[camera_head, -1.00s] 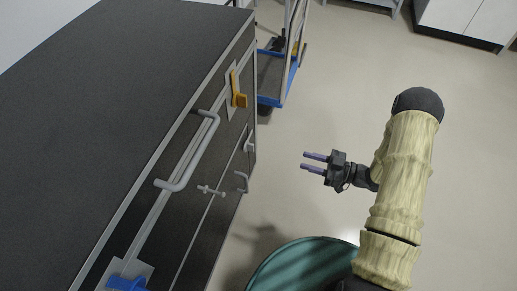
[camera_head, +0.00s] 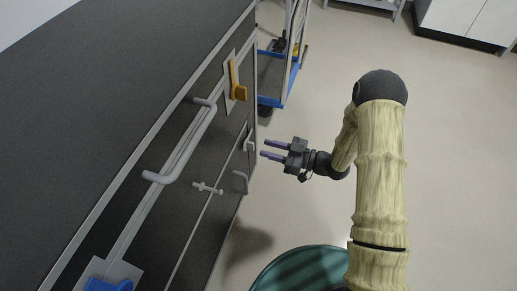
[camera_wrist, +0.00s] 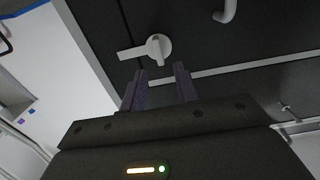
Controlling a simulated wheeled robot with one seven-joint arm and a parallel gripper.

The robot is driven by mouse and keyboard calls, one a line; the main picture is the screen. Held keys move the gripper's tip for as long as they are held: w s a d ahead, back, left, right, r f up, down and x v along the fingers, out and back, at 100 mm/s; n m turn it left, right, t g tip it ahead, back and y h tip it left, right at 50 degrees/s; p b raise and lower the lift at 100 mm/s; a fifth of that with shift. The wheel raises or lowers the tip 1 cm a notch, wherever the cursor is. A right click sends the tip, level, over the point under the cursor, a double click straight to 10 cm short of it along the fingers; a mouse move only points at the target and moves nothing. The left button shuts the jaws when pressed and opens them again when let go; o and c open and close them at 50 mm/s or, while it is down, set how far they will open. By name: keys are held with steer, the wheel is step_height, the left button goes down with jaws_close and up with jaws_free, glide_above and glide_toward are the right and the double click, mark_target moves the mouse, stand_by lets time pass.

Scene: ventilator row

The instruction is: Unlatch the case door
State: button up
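The dark case (camera_head: 165,75) stands at the left in the head view, its door front facing my arm. A pale grey turn latch (camera_wrist: 156,46) with a lever pointing left shows just beyond my fingertips in the wrist view. It appears in the head view as a small grey piece (camera_head: 249,140) near the front's far end. My gripper (camera_head: 265,149) is open and empty, its two purple fingers pointing at the front. In the wrist view the fingertips (camera_wrist: 160,71) are apart, just below the latch in the picture. Contact is not visible.
The front also carries an orange lever (camera_head: 237,82), a blue lever (camera_head: 108,285), a long grey handle (camera_head: 180,145), a smaller handle (camera_head: 241,182) and a small bolt (camera_head: 207,188). A blue-edged cart (camera_head: 280,75) stands beyond. Floor to the right is clear.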

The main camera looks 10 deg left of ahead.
steer(key=a+b, duration=0.1)
steer(key=a, duration=0.3)
steer(key=shift+w+a, duration=0.1)
steer(key=shift+w, duration=0.05)
jaws_close()
